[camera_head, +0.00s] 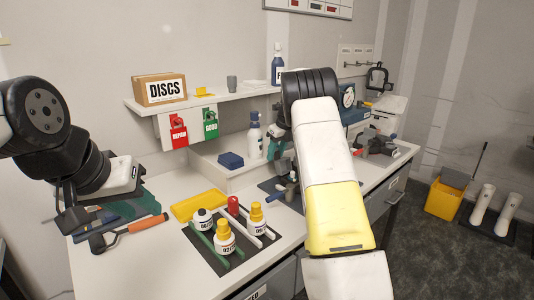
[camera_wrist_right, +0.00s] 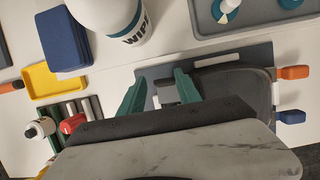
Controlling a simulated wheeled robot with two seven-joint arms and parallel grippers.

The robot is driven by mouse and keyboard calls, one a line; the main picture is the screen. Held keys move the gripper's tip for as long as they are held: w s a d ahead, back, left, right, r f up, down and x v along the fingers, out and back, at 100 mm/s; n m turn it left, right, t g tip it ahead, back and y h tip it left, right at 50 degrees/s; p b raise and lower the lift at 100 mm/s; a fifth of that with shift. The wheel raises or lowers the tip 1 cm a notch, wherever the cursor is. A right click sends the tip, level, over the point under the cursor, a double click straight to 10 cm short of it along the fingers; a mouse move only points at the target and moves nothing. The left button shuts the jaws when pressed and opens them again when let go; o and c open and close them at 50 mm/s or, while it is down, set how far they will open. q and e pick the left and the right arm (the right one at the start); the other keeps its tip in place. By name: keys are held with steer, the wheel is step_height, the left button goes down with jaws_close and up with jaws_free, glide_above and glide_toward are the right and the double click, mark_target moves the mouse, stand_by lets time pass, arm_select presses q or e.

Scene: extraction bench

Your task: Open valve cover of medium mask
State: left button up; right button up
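A dark grey mask (camera_wrist_right: 258,92) lies on the bench in the right wrist view, partly hidden by my gripper body, with an orange piece (camera_wrist_right: 295,72) and a blue piece (camera_wrist_right: 290,117) beside it. No size label is readable. My right gripper (camera_wrist_right: 160,94) has its green fingers apart, with a small grey part between and beyond them; contact cannot be told.
Below my left gripper lies an orange-handled hammer (camera_head: 145,226). A white wipes bottle (camera_head: 254,138) and blue pads (camera_head: 230,160) stand behind. More equipment (camera_head: 375,141) stands at right.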

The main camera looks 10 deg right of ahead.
mark_target(281, 161)
steer(key=shift+d+r, duration=0.1)
stand_by(0.3)
steer(key=shift+r, duration=0.1)
steer(key=shift+d+r, duration=0.15)
steer(key=shift+r, duration=0.2)
steer(key=v, duration=0.7)
steer(key=shift+s+f, duration=0.1)
steer(key=shift+s, duration=0.05)
